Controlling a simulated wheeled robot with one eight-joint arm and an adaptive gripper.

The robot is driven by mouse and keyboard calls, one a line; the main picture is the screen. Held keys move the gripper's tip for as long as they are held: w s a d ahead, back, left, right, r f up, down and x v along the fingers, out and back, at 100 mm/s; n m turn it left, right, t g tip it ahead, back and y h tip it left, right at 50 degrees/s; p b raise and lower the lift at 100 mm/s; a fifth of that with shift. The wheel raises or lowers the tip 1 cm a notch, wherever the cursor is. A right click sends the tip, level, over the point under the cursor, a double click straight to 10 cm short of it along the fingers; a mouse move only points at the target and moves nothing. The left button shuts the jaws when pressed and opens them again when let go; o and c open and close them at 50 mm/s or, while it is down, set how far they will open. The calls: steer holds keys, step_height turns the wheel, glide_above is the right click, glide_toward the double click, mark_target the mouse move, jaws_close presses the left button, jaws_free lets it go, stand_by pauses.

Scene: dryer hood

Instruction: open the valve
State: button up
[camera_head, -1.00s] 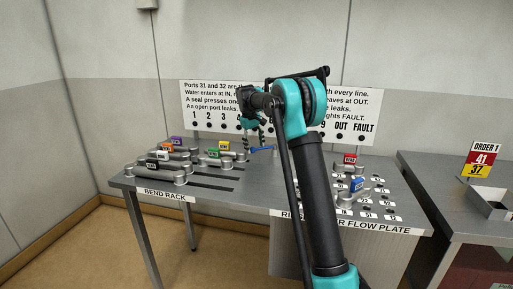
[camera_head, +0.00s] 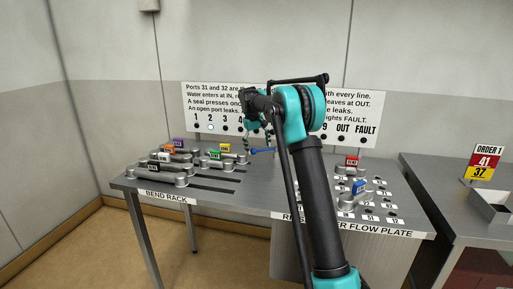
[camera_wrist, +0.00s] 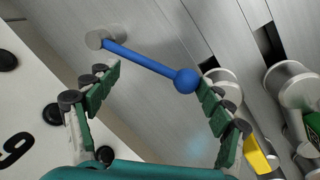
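The valve is a blue lever (camera_wrist: 145,60) with a ball at its end, fixed to a short grey round stub (camera_wrist: 103,38). In the head view the blue lever (camera_head: 262,150) shows small, just below my gripper (camera_head: 258,138). In the wrist view my gripper (camera_wrist: 158,95) is open. Its two green fingers stand apart; the right fingertip is close to the ball and the left one is below the stub end. I cannot tell whether either touches the lever.
A sign board (camera_head: 205,100) with numbered lamps stands behind the table; lamp 2 (camera_head: 210,127) is lit. Labelled grey bends (camera_head: 165,178) lie on the rack at left. Red- and blue-tagged pieces (camera_head: 358,187) stand on the flow plate at right. An order card (camera_head: 484,162) stands far right.

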steer(key=shift+o, duration=1.2)
steer(key=shift+a, duration=0.1)
steer(key=shift+a+r, duration=0.1)
steer(key=shift+r, duration=0.25)
step_height(320, 180, up, 11)
steer(key=s+a, duration=0.1)
steer(key=a, duration=0.1)
